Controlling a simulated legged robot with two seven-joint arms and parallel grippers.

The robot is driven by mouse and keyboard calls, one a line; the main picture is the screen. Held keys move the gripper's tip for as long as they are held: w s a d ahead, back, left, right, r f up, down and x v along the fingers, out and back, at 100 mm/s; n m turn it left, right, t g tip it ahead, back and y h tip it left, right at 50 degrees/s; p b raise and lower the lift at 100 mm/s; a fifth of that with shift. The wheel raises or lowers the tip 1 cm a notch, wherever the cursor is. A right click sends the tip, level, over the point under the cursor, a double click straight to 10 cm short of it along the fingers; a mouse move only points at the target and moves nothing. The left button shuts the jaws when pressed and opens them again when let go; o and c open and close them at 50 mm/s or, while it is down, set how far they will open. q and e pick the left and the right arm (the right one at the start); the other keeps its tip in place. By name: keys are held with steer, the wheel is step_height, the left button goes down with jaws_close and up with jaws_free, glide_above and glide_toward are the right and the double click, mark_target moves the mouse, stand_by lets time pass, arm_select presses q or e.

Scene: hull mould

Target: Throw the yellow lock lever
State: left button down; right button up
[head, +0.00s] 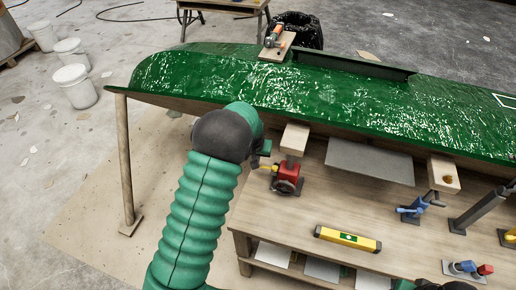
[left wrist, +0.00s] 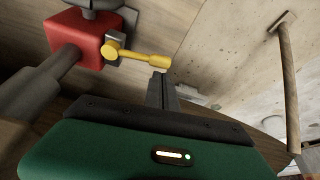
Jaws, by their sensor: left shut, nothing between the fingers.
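The yellow lock lever (left wrist: 135,56) sticks out sideways from a red block (left wrist: 75,38) in the left wrist view. In the head view the lever (head: 268,167) shows small beside the red jack (head: 287,178) under the hull's wooden pad. My left gripper (left wrist: 160,84) is shut and empty. Its fingertips are right by the lever's free end; I cannot tell whether they touch it. In the head view the left gripper (head: 262,152) is partly hidden by my dark wrist. My right gripper's fingers are not in view.
The green hull mould (head: 330,95) hangs low over the wooden bench (head: 290,215), close above the lever. A yellow level (head: 347,239) lies on the bench. A blue clamp (head: 413,208) stands to the right. A wooden leg (head: 125,165) stands left, with open floor between.

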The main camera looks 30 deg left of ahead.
arm_select(q)
steer(key=shift+s+d, duration=0.15)
steer(key=shift+d, duration=0.3)
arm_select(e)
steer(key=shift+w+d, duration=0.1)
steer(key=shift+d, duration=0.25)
arm_select(q)
steer(key=shift+a, duration=0.1)
